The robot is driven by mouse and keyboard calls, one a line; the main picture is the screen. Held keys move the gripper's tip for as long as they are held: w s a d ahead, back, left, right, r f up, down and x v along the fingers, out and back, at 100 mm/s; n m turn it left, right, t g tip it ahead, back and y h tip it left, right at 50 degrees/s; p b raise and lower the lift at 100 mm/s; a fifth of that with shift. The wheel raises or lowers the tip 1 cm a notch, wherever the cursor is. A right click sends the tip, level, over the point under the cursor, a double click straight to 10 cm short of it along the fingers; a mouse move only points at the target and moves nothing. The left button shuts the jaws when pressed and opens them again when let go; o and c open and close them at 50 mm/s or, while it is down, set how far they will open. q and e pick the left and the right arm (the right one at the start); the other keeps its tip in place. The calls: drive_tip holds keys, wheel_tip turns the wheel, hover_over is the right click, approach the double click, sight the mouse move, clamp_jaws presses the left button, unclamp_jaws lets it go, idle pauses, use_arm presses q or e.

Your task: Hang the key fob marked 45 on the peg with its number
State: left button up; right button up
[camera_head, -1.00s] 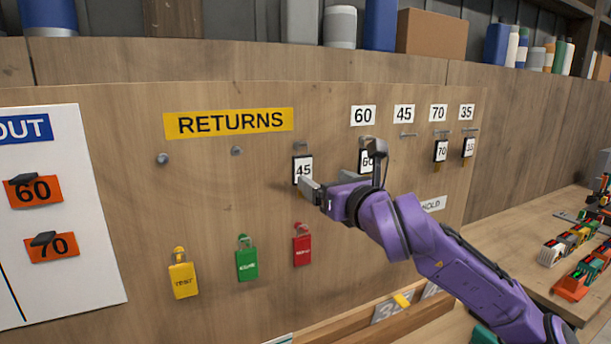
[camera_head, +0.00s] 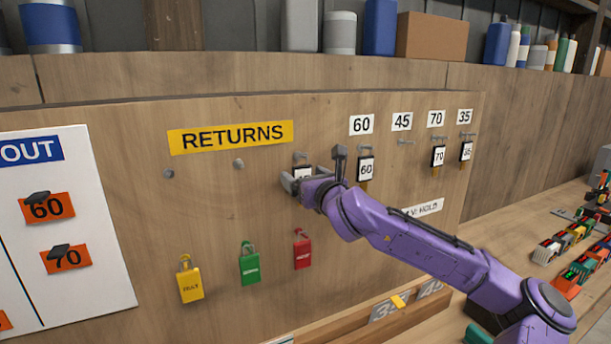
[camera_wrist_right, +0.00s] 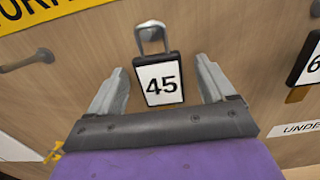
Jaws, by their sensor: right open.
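The key fob marked 45 (camera_wrist_right: 160,80) hangs by its metal loop from a peg (camera_wrist_right: 150,27) on the returns side of the board. It is a white tag with a black frame. In the head view the right gripper (camera_head: 300,183) covers most of the fob. The peg under the 45 label (camera_head: 402,121) is a bare peg (camera_head: 406,142), right of the gripper. My left gripper is not in view.
A 60 fob (camera_head: 366,169) hangs just right of my gripper. The 70 fob (camera_head: 438,156) and 35 fob (camera_head: 466,151) hang further right. Yellow (camera_head: 190,282), green (camera_head: 250,265) and red (camera_head: 302,250) padlocks hang below. Two returns pegs at left are empty.

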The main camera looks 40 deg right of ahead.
drive_tip(key=c, duration=1.3)
drive_tip(key=shift+r, duration=0.1)
drive_tip(key=shift+r, duration=0.25)
drive_tip(key=shift+s+a+r+b, duration=0.1)
drive_tip(key=shift+s+a+r, duration=0.15)
drive_tip(key=shift+s, duration=0.5)
drive_tip(key=shift+s+a+r+b, duration=0.15)
drive_tip(key=shift+s+a, duration=0.05)
drive_tip(key=shift+s, duration=0.55)
drive_tip(key=shift+s+a+r+b, duration=0.1)
drive_tip(key=shift+s+a+r, duration=0.15)
drive_tip(key=shift+s, duration=0.5)
drive_tip(key=b, duration=0.2)
approach(303, 168)
drive_tip(key=shift+s+r, duration=0.1)
drive_tip(key=shift+s, duration=0.3)
